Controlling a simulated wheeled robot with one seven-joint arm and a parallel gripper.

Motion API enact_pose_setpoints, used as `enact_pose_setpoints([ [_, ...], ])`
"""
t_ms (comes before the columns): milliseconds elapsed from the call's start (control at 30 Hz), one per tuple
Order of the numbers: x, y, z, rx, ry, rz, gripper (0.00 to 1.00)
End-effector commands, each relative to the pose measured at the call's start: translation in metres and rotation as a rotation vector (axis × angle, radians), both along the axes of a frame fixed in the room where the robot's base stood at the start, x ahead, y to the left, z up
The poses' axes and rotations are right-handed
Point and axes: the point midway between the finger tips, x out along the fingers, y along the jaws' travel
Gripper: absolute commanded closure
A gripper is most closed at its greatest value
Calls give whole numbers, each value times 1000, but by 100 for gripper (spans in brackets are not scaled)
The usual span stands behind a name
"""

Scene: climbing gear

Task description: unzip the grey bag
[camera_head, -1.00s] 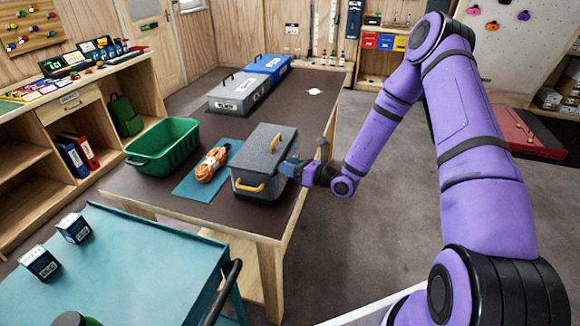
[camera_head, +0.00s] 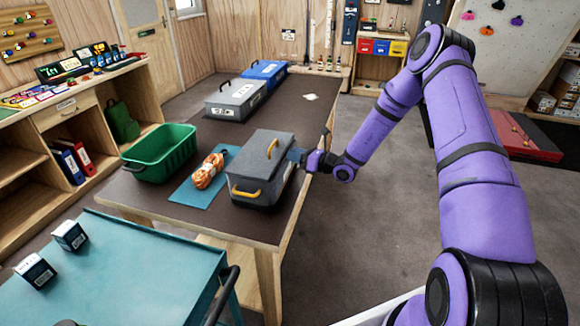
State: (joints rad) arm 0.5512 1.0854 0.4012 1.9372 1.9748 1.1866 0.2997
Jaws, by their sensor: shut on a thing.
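The grey bag (camera_head: 258,152) is box-shaped, with a grey top, a dark lower body and yellow handles on its top and front. It stands upright on the dark-topped table, near the right edge. My gripper (camera_head: 297,156) is at the bag's right side, at the height of the seam below the top. It is shut on a small part there, at the zip line. The part in the jaws is too small and hidden to make out. The top lies flat.
A blue mat (camera_head: 193,195) with an orange rope coil (camera_head: 208,171) lies left of the bag. A green crate (camera_head: 150,172) stands further left. Grey (camera_head: 222,112) and blue (camera_head: 253,83) cases stand at the back. A teal cart (camera_head: 130,262) is in front.

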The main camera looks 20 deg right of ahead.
Motion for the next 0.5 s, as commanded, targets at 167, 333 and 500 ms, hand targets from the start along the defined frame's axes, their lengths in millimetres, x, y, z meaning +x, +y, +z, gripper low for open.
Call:
enact_pose_setpoints([
  [167,38,-27,0,-1,-5,-2,100],
  [333,63,-46,0,0,-3,-2,100],
  [500,76,-55,0,1,-1,-1,100],
])
